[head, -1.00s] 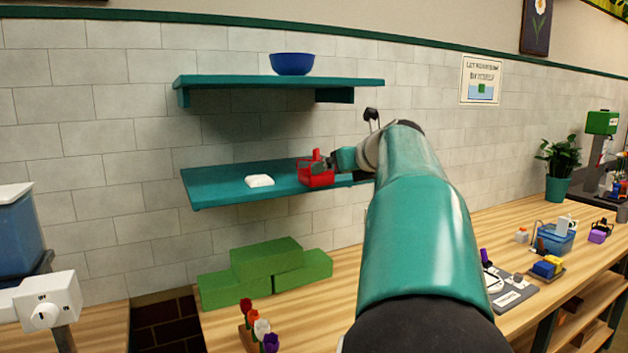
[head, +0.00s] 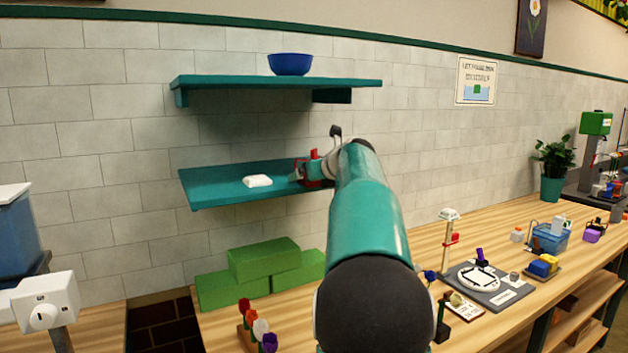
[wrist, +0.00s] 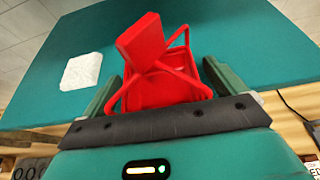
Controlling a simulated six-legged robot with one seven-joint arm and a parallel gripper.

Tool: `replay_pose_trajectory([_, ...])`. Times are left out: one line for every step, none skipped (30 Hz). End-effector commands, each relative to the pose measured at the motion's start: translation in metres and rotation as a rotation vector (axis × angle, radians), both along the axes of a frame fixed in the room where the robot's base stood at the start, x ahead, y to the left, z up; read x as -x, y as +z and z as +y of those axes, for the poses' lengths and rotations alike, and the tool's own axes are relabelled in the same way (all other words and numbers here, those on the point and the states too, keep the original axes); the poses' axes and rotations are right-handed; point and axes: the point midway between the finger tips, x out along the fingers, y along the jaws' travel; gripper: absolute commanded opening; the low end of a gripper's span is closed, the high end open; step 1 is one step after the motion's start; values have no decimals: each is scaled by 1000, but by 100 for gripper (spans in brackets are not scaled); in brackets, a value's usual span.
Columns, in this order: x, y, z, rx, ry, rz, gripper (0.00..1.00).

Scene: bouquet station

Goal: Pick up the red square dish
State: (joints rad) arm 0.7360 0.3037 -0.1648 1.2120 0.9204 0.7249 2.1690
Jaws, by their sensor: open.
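The red square dish (head: 314,182) is on the lower teal shelf (head: 225,185), near its right end, partly hidden by my arm in the head view. In the wrist view the red dish (wrist: 160,92) looks like a square box with thin bars and a raised square red piece. My gripper (wrist: 159,72) is open, with one finger on each side of the red dish. I see a gap beside each finger and cannot tell if either touches. In the head view my gripper (head: 298,171) is at the dish, over the shelf.
A small white object (head: 257,181) lies on the shelf left of the dish; it also shows in the wrist view (wrist: 81,71). An upper shelf (head: 230,84) with a blue bowl (head: 290,64) hangs above. Green blocks (head: 265,260) and flowers (head: 258,330) are below.

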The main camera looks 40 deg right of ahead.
Motion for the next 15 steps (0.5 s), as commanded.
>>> replay_pose_trajectory([0, 0, 0, 0, 0, 0, 96])
replay_pose_trajectory([0, 0, 0, 0, 0, 0, 96])
replay_pose_trajectory([0, 0, 0, 0, 0, 0, 96])
replay_pose_trajectory([0, 0, 0, 0, 0, 0, 96])
replay_pose_trajectory([0, 0, 0, 0, 0, 1, 94])
replay_pose_trajectory([0, 0, 0, 0, 0, 0, 86])
replay_pose_trajectory([0, 0, 0, 0, 0, 0, 80])
replay_pose_trajectory([0, 0, 0, 0, 0, 0, 74])
replay_pose_trajectory([0, 0, 0, 0, 0, 1, 66])
replay_pose_trajectory([0, 0, 0, 0, 0, 1, 60])
replay_pose_trajectory([0, 0, 0, 0, 0, 1, 55])
replay_pose_trajectory([0, 0, 0, 0, 0, 1, 47])
replay_pose_trajectory([0, 0, 0, 0, 0, 1, 41])
replay_pose_trajectory([0, 0, 0, 0, 0, 1, 35])
replay_pose_trajectory([0, 0, 0, 0, 0, 1, 27])
